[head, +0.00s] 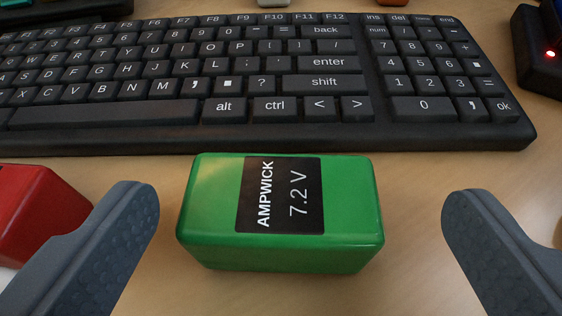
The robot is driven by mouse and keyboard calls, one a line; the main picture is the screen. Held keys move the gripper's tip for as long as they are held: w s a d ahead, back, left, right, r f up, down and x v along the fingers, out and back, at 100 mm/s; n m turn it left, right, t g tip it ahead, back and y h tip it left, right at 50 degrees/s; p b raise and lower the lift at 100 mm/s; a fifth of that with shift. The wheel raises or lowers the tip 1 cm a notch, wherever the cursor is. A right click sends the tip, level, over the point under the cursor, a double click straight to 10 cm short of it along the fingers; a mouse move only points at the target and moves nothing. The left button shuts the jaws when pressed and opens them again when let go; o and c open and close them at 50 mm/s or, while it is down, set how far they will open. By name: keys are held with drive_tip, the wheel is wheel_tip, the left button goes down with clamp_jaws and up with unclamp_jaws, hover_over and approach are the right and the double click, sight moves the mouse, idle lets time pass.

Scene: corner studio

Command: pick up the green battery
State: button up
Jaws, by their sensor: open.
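The green battery (215,212) is a block with a black label reading "AMPWICK 7.2 V". It lies on the wooden table in the lower middle of the head view. My gripper (300,215) is open, with one grey finger to the left of the battery and one to its right. There is a gap on each side, wider on the right, and neither finger appears to touch it. The battery's underside is hidden.
A black keyboard (190,112) lies just behind the battery across the view. A red block (35,210) is at the left edge, partly behind my left finger. A black device with a red light (540,60) stands at the upper right. Bare table (420,175) shows right of the battery.

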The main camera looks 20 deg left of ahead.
sight(281, 214)
drive_tip(key=x, duration=0.1)
drive_tip(key=b+x, duration=0.1)
drive_tip(key=x, duration=0.1)
drive_tip(key=b+x, duration=0.1)
drive_tip(key=x, duration=0.1)
drive_tip(key=shift+s+a+f, duration=0.15)
drive_tip(key=shift+a, duration=0.15)
drive_tip(key=shift+w, duration=0.2)
drive_tip(key=c, duration=1.2)
